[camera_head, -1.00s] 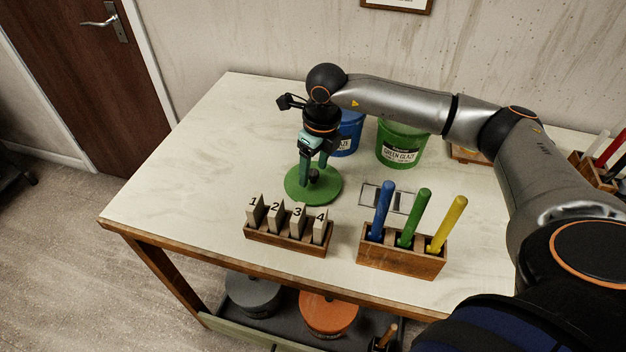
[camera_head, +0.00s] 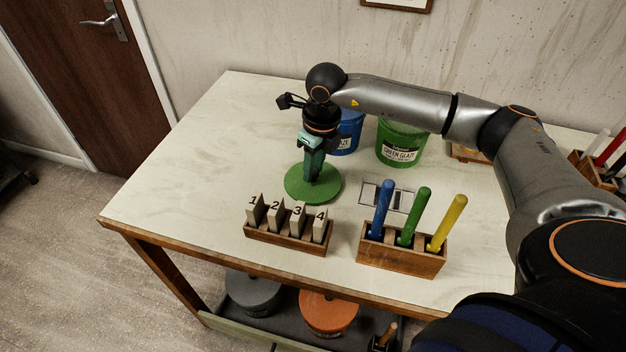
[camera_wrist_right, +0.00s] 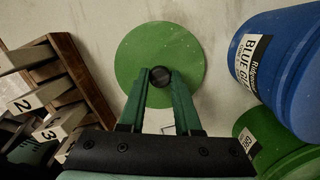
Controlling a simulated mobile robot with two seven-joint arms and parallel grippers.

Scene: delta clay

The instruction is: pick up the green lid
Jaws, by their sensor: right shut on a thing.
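The green lid (camera_head: 299,189) is a flat round disc lying on the pale tabletop, behind the numbered blocks. It also shows in the right wrist view (camera_wrist_right: 135,45), with a dark round knob (camera_wrist_right: 160,76) at its middle. My right gripper (camera_head: 313,179) points down over the lid and is shut on the knob. In the wrist view its two green fingers (camera_wrist_right: 160,82) meet the knob from both sides. The lid looks flat on the table. My left gripper is not in view.
A blue bucket (camera_head: 351,134) and a green glaze bucket (camera_head: 402,142) stand behind the lid to the right. A wooden rack (camera_head: 287,240) of numbered blocks is in front. A wooden holder (camera_head: 401,257) with coloured sticks is front right. The table's left side is clear.

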